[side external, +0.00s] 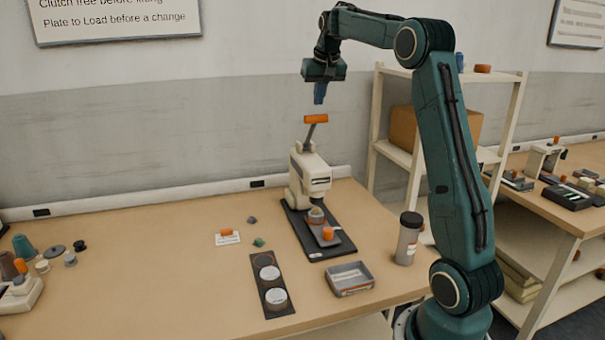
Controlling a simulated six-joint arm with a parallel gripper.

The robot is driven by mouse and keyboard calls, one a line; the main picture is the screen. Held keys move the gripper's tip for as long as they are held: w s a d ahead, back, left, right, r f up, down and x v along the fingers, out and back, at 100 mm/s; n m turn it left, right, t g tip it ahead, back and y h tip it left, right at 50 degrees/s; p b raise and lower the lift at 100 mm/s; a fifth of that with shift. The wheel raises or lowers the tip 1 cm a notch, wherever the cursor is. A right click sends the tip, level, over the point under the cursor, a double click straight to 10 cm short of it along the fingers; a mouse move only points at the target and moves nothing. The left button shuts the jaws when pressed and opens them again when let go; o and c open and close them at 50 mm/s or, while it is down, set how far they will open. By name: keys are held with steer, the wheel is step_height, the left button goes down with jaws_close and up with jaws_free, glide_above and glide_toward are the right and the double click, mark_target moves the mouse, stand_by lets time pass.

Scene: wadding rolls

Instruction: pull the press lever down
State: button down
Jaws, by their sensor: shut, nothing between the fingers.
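The press (311,177) is a cream machine standing on a black base plate (345,246) on the table. Its lever (309,133) rises from the top of the press and leans slightly right, with an orange handle (316,119) at its upper end. My gripper (319,101) points down above the orange handle, its blue fingers shut and empty.
A grey tray (349,279) and a dark strip with round discs (267,284) lie in front of the press. A lidded canister (407,239) stands to the right. A small card (228,238) and small bits lie left. A shelf (397,155) stands behind my arm.

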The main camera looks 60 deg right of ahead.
steer(key=shift+w+d+r, duration=0.1)
steer(key=shift+r, duration=0.65)
steer(key=shift+w+d+r, duration=0.1)
steer(key=shift+r, duration=0.6)
steer(key=shift+a, duration=0.1)
steer(key=s+a+n+t+y, duration=0.15)
steer(key=s+a, duration=0.25)
steer(key=a, duration=0.7)
steer(key=s+a+n+h, duration=0.1)
steer(key=s+a+n, duration=0.25)
steer(key=a, duration=0.75)
steer(key=s+a+f+n+y, duration=0.2)
steer(key=s+a+f+n, duration=0.2)
steer(key=s+a+f, duration=0.8)
steer(key=s+a+t, duration=0.1)
steer(key=s+a, duration=0.1)
steer(key=s, duration=0.3)
steer(key=shift+a+f+y, duration=0.2)
steer(key=shift+a+y, duration=0.05)
steer(key=shift+y, duration=0.1)
